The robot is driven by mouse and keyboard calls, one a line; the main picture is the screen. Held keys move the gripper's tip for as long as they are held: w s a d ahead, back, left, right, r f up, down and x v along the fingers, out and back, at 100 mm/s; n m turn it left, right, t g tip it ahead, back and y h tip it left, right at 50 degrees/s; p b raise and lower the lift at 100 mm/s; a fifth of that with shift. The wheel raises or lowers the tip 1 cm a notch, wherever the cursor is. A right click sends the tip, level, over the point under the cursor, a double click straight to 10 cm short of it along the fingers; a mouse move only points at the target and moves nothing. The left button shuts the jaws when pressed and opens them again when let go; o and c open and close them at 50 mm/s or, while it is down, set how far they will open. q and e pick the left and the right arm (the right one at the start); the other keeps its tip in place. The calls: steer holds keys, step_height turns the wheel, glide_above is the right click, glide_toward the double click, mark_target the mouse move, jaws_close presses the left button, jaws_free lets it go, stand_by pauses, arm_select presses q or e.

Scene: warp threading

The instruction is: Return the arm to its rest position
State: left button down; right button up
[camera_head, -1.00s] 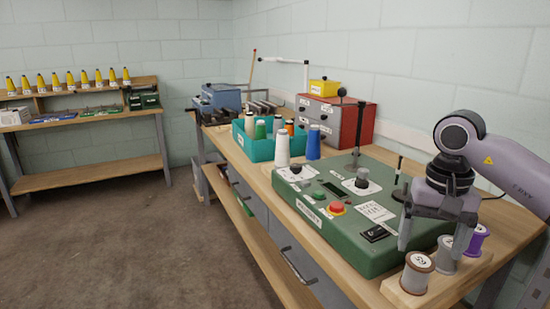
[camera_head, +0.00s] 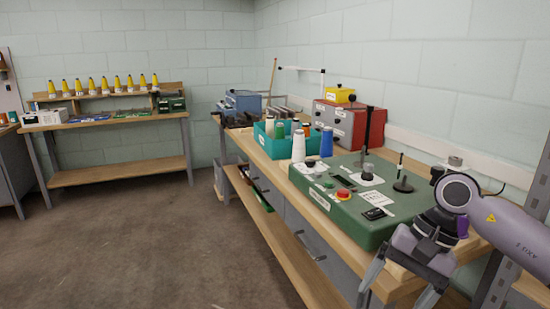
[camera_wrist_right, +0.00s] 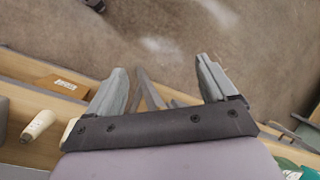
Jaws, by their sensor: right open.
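My right arm (camera_head: 500,235) comes in from the right in the head view. Its right gripper (camera_head: 398,292) hangs low at the front edge of the bench, fingers pointing down and apart. The right wrist view also shows the gripper (camera_wrist_right: 160,72), open, with nothing between its fingers and grey floor beyond them. A purple spool (camera_head: 463,228) shows partly behind my arm; the other spools near it are hidden. The left gripper is not in view.
A shelf (camera_head: 120,167) with yellow cones stands at the back left. The floor (camera_head: 150,255) left of the bench is clear.

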steer(key=s+a+r+m+y+p, duration=0.1)
steer(key=s+a+m+y, duration=0.2)
steer(key=a+m+y, duration=0.4)
steer(key=s+a+r+m+y, duration=0.1)
steer(key=s+a+m+y, duration=0.2)
steer(key=a+m+y, duration=0.35)
steer(key=w+d+f+m+t+h+p, duration=0.1)
steer(key=w+d+f+m+t+h, duration=0.25)
steer(key=m+t, duration=0.95)
steer(key=d+f+m+t+h+p, duration=0.1)
steer(key=d+f+m+t+h, duration=0.35)
steer(key=m, duration=1.75)
steer(key=s+d+f+m+g+h, duration=0.2)
steer(key=s+d+f+m+h, duration=0.1)
steer(key=s+f+m, duration=0.4)
steer(key=s+d+f+m+g+h, duration=0.3)
steer(key=s+f+m+h, duration=0.2)
steer(key=f, duration=0.6)
steer(key=s+m, duration=0.2)
steer(key=m, duration=0.1)
steer(key=shift+d+f+g+p, duration=0.15)
steer(key=shift+f+g+p, duration=0.2)
steer(key=shift+p, duration=0.05)
steer(key=shift+s, duration=0.1)
